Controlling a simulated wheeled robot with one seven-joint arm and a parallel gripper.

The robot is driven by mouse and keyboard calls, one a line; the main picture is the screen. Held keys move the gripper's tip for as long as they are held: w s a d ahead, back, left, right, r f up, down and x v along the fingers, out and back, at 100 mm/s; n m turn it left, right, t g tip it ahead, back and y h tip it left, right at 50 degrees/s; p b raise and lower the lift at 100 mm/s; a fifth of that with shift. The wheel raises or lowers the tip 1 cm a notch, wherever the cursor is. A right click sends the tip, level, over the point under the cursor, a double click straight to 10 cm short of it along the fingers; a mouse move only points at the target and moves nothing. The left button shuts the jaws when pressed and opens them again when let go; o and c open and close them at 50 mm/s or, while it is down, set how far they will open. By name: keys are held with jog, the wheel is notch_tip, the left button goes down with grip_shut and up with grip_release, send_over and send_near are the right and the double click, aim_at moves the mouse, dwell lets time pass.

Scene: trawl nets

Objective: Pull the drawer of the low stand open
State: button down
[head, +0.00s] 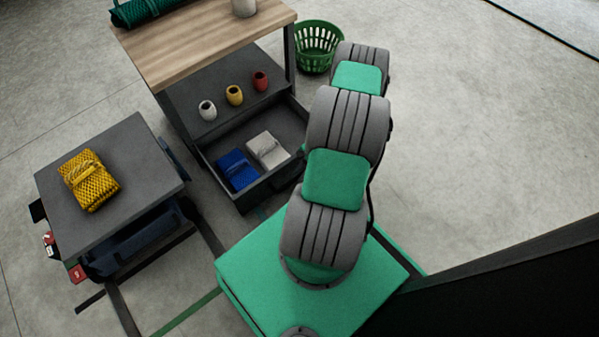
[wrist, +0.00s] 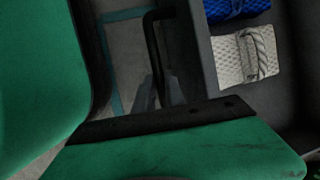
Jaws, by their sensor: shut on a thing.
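The low stand (head: 195,55) has a wooden top and a dark shelf. Its grey drawer (head: 242,192) stands open below the shelf, with a folded blue net (head: 238,170) and a folded white net (head: 268,150) inside. In the wrist view the drawer's front wall (wrist: 203,50) shows beside the black bar handle (wrist: 151,40). My gripper (wrist: 158,92) is shut on the handle, outside the drawer front; its fingers are dark and partly hidden. In the head view my arm hides the gripper and the handle.
White, yellow and red pots (head: 234,95) stand on the shelf. A dark cart (head: 135,150) with a yellow net (head: 88,180) is at the left.

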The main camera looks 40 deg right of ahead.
jog(key=c, duration=1.4)
grip_release()
jog(key=p+v, duration=0.3)
jog(key=v, duration=0.4)
jog(key=shift+r, duration=0.4)
jog(key=shift+d, duration=0.15)
jog(key=w+a+r+n+h+p, duration=0.1)
jog(key=w+a+r+n+p, duration=0.15)
jog(key=r+p, duration=0.75)
jog(key=w+a+r+n+g+h+p, duration=0.15)
jog(key=w+r+n, duration=0.25)
jog(key=r, duration=1.4)
jog(key=w+a+r+n+p, duration=0.3)
jog(key=r+p, duration=0.3)
jog(key=r, duration=0.8)
jog(key=s+a+r+n+p, duration=0.2)
jog(key=a+r+p, duration=0.3)
jog(key=r, duration=0.5)
jog(key=s+a+r+n+t+h+p, duration=0.1)
jog(key=s+a+r+n+p, duration=0.2)
jog(key=r, duration=0.8)
jog(key=s+a+r+n+t+h+p, duration=0.1)
jog(key=a+r+n+p, duration=0.3)
jog(key=r, duration=0.7)
jog(key=s+a+p, duration=0.1)
jog(key=a+p, duration=0.1)
jog(key=a, duration=0.2)
jog(key=shift+s+p, duration=0.3)
jog(key=shift+s, duration=0.1)
